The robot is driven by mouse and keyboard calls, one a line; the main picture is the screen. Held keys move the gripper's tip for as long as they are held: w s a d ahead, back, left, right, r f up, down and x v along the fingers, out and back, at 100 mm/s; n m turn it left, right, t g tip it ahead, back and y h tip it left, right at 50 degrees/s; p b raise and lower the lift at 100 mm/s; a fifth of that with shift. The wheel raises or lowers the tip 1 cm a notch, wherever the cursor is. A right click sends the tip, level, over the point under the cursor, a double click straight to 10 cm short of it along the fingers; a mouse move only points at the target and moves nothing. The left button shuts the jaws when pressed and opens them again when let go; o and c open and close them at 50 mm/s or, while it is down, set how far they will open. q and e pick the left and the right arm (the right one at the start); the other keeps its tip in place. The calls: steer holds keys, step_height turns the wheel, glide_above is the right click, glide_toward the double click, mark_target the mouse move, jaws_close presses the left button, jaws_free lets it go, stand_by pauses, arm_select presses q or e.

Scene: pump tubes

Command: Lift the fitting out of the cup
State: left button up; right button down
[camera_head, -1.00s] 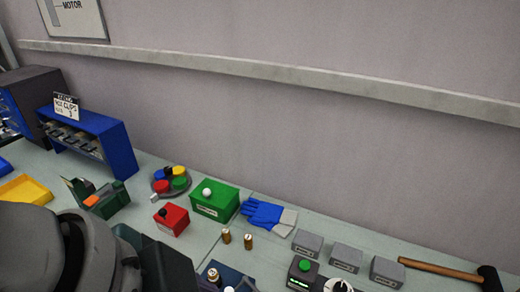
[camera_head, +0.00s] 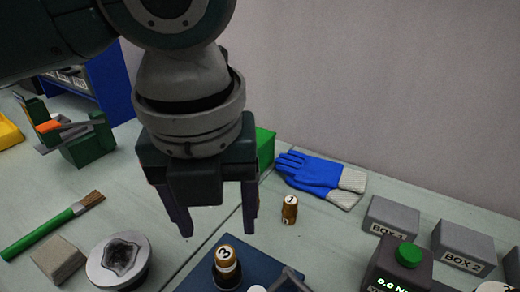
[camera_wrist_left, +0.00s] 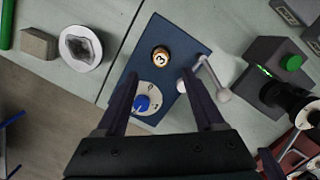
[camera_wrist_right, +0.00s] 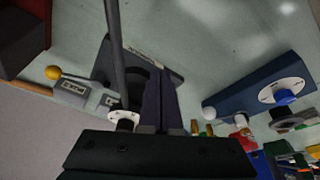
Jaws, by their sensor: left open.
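The brass fitting marked 3 (camera_head: 226,258) stands upright in a small dark cup (camera_head: 228,280) on the blue plate (camera_head: 195,282). In the left wrist view the fitting (camera_wrist_left: 161,56) shows between and just beyond the fingertips. My left gripper (camera_head: 216,230) points down, open and empty, above and slightly behind the fitting in the head view. No touch shows. My right gripper (camera_wrist_right: 160,72) shows only in its own wrist view, its fingers together with nothing seen between them. A second brass fitting marked 1 (camera_head: 289,209) stands on the table behind.
A dial with a blue knob (camera_wrist_left: 142,103) and a grey lever (camera_wrist_left: 212,78) are close to the fitting. A grey box with a green button (camera_head: 400,262) is at right. A metal disc (camera_head: 118,260) and a brush (camera_head: 50,225) lie at left. Blue gloves (camera_head: 315,176) lie behind.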

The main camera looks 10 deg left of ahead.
mark_target(224, 254)
arm_select(q)
steer(key=f, duration=0.3)
steer(key=f+b, duration=0.1)
steer(key=f, duration=0.2)
steer(key=w+f, duration=0.1)
steer(key=f, duration=0.2)
steer(key=shift+w+a+f, duration=0.1)
steer(key=shift+a+f, duration=0.05)
jaws_close()
stand_by(0.4)
steer(key=c, duration=0.7)
jaws_free()
jaws_close()
